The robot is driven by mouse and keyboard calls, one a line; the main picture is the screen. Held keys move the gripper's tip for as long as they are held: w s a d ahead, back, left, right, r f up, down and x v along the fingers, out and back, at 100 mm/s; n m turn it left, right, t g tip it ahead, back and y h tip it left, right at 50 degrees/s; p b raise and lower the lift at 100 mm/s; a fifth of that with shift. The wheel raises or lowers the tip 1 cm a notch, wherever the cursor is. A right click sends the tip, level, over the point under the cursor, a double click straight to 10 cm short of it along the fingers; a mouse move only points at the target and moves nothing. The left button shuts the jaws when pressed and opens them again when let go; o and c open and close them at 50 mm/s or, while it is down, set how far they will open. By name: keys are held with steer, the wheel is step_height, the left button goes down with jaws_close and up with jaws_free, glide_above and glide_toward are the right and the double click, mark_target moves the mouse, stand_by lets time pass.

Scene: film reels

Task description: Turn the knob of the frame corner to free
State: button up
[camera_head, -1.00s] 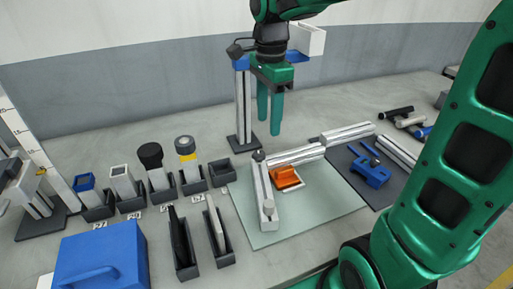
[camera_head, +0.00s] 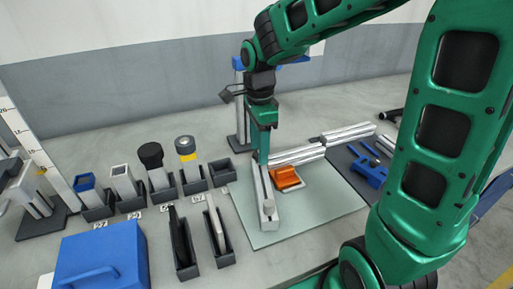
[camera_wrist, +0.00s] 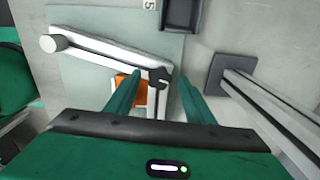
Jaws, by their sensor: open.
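The frame corner is where two pale rails meet on a light green mat (camera_head: 320,222). A small dark knob (camera_wrist: 158,75) sits at this corner in the wrist view; in the head view my fingers hide it. An orange block (camera_head: 286,177) lies inside the corner. My gripper (camera_head: 262,158) is open and points down above the corner. In the wrist view, its fingers (camera_wrist: 160,80) lie on either side of the dark knob, apparently without touching it.
Several dark holders with tools stand left, with a blue box (camera_head: 103,262) in front. A dark mat with a blue tool (camera_head: 370,170) lies right. The mat's front is clear.

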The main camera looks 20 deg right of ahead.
steer(key=shift+f, duration=0.25)
steer(key=c, duration=1.1)
steer(key=shift+o, duration=0.2)
